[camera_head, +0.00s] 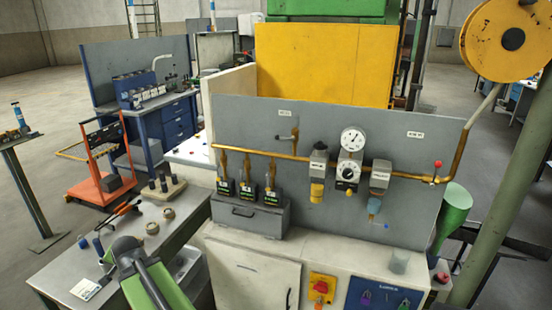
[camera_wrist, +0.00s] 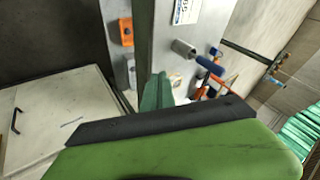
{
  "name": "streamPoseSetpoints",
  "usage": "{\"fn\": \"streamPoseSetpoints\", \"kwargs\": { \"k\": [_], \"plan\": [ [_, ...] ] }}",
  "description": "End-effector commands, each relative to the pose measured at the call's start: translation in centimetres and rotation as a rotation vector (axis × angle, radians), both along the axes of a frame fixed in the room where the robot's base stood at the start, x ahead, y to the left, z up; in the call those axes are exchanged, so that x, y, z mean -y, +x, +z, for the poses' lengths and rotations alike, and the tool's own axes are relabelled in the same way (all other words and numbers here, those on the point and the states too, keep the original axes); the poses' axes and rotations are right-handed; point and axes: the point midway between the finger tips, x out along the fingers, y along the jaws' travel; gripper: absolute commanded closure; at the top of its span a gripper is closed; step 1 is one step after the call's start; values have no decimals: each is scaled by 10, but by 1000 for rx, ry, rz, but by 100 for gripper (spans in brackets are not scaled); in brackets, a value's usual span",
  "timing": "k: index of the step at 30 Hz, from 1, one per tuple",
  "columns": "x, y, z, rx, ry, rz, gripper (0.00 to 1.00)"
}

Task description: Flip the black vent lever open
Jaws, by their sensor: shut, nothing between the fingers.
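In the head view a grey upright panel (camera_head: 240,118) carries a brass pipe (camera_head: 262,152) with fittings. A small dark grey L-shaped lever (camera_head: 291,134) sits above the pipe under a white label; I cannot tell surely that it is the black vent lever. My green and black arm shows at the lower left of the head view, over the bench, apart from the panel. Contact cannot be judged.
A grey bench (camera_head: 165,230) with tools stands at left. A white cabinet (camera_head: 250,275) with a red button box (camera_head: 321,288) stands below the panel.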

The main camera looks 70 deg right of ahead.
Motion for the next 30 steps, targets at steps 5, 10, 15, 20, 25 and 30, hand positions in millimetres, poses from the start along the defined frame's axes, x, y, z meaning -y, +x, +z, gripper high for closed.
{"fn": "streamPoseSetpoints", "kwargs": {
  "k": [5,10,15,20,25,30],
  "plan": [
    [219,-59,41,642,182,-670,100],
    [362,-190,107,1302,337,-999,100],
    [421,-314,157,1797,437,-1041,100],
    [432,-366,178,1992,483,-996,100],
    [433,-370,182,2014,492,-987,100],
    [432,-369,182,2010,492,-987,100]
  ]
}}
